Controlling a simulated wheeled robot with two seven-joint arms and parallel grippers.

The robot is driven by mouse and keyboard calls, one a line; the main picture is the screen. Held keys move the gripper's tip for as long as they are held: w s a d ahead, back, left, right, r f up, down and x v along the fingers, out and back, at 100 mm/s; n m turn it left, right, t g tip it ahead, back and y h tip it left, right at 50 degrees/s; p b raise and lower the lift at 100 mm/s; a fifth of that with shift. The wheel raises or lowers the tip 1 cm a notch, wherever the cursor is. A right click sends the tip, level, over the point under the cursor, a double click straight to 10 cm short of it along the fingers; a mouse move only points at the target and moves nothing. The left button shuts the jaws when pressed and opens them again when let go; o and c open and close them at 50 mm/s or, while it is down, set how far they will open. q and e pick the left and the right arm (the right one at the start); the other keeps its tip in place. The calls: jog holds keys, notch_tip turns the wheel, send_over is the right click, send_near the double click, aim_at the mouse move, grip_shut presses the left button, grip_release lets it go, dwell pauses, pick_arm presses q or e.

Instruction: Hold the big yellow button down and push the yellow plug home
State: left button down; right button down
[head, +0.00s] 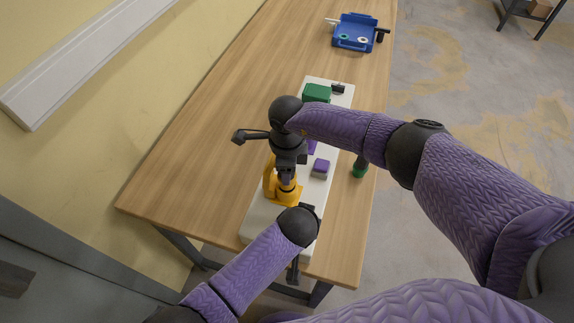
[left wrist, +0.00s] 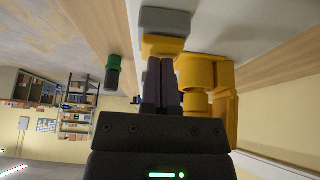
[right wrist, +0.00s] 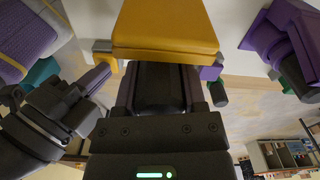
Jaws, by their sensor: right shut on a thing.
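The yellow socket box (head: 288,193) is on the white board (head: 254,222); it also shows in the left wrist view (left wrist: 222,108). My right gripper (head: 287,178) points down over it. In the right wrist view a yellow block (right wrist: 165,32) covers its fingertips, with a dark body (right wrist: 160,88) between the fingers, which I take as the yellow plug; how deep it sits is hidden. My left gripper (left wrist: 162,62) is shut, its fingertips against the yellow button (left wrist: 162,44) on its grey base (left wrist: 165,20). The right wrist view shows that contact beside the box; I cannot tell how far the button is down.
A purple button (head: 321,164) and a green box (head: 316,92) are further along the board. A dark plug with a green end (head: 359,169) stands on the table right of the board. A blue tray (head: 353,32) is at the far end. Bare wood lies left of the board.

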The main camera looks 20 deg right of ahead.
pick_arm(q)
jog(key=shift+s+f, duration=0.1)
pick_arm(e)
jog(key=shift+f, duration=1.15)
grip_release()
jog(key=shift+f, duration=0.1)
jog(key=shift+r, duration=3.55)
